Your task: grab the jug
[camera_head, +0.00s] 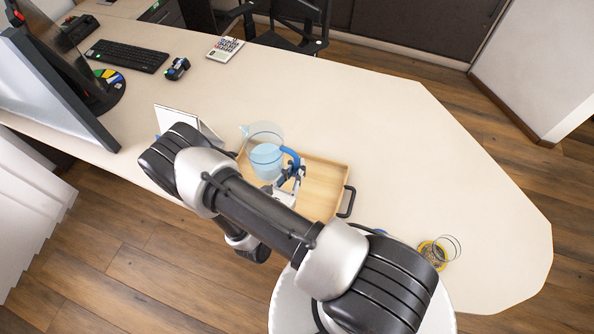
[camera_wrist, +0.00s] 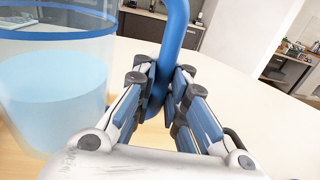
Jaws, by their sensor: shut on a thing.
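The jug (camera_head: 266,158) is clear with a blue handle and holds light blue liquid. It stands upright at the wooden tray (camera_head: 325,176) on the desk; I cannot tell whether its base touches the tray. In the wrist view the jug (camera_wrist: 55,85) fills the left side, and its blue handle (camera_wrist: 174,40) runs down between my fingers. My gripper (camera_wrist: 160,108) is shut on the handle. In the head view my gripper (camera_head: 291,180) is at the right side of the jug, and my arm hides part of the tray.
A white folded stand (camera_head: 178,118) is left of the jug. A monitor (camera_head: 60,85), keyboard (camera_head: 127,56), stapler-like item (camera_head: 177,68) and calculator (camera_head: 225,48) lie farther left and back. A round wire-rimmed container (camera_head: 434,252) is at the right front.

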